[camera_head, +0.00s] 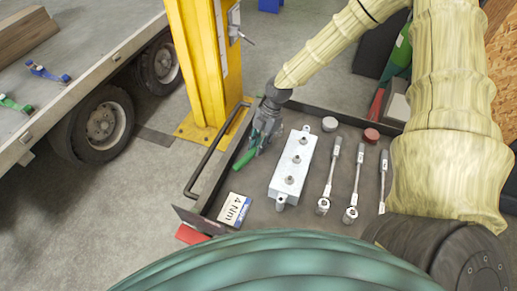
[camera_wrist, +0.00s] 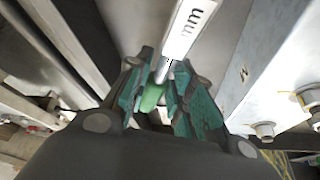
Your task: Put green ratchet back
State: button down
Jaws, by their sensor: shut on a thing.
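A green-handled ratchet (camera_head: 245,160) is at the left side of the dark tool tray (camera_head: 228,186). My gripper (camera_head: 262,137) is over that side of the tray, beside the grey metal block. It is shut on the green ratchet, whose green part (camera_wrist: 152,97) shows between the fingers in the wrist view. The rest of the ratchet is largely hidden by the fingers. I cannot tell whether the ratchet touches the tray floor.
The grey block (camera_head: 292,165) with several studs stands close right of my gripper. Silver wrenches (camera_head: 330,180) lie farther right. A white 4 Nm card (camera_head: 235,209) lies at the tray's front left. A yellow post (camera_head: 205,70) stands behind. Green (camera_head: 14,103) and blue (camera_head: 48,73) items sit on the trailer.

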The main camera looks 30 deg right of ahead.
jog(key=shift+f+p, duration=0.35)
jog(key=shift+f, duration=1.05)
jog(key=shift+f, duration=0.15)
jog(key=c, duration=1.2)
grip_release()
jog(key=shift+c, duration=0.2)
jog(key=shift+b+v, duration=1.75)
jog(key=shift+v, duration=4.35)
